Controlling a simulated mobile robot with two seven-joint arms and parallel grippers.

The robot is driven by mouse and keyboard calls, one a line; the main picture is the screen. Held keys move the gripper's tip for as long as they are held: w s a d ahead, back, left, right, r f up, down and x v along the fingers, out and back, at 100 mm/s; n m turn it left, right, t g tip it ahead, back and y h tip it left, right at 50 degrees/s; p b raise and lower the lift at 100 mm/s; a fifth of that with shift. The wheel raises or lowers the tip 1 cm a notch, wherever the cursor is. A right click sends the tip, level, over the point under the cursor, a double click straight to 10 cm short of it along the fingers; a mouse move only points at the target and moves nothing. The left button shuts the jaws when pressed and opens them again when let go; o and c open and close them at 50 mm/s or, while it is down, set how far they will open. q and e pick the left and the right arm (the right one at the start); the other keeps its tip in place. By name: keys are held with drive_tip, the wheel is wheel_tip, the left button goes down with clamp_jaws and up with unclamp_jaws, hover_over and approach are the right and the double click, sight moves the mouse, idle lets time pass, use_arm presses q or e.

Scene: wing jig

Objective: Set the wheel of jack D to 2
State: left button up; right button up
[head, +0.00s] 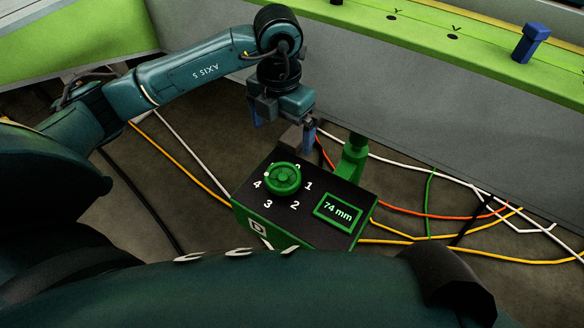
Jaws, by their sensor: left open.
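Jack D (330,238) is a box with a black top, green sides and a "D" label on its front. Its green wheel (283,178) sits on the top, ringed by numerals. 1, 2, 3 and 4 are readable; the far ones are partly hidden by the wheel. A pale dot on the wheel's left rim lies just above the 4. The display (338,212) reads 74 mm. My left gripper (284,124) is open and empty, beyond and above the wheel, apart from it in the picture. My right gripper is out of view.
Yellow, white, orange, green and black cables (440,214) lie on the floor around the jack. A green post (352,160) stands behind it. A green beam (420,40) with a blue peg (530,43) crosses the upper right. My own dark arm parts fill the foreground.

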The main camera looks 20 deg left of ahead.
sight(284, 174)
use_arm(q)
wheel_tip(284, 174, down, 14)
drive_tip(key=shift+w+r+b, duration=0.1)
drive_tip(key=shift+w+b, duration=0.05)
drive_tip(key=shift+b, duration=0.3)
drive_tip(key=shift+c, duration=0.6)
drive_tip(key=c, duration=0.9)
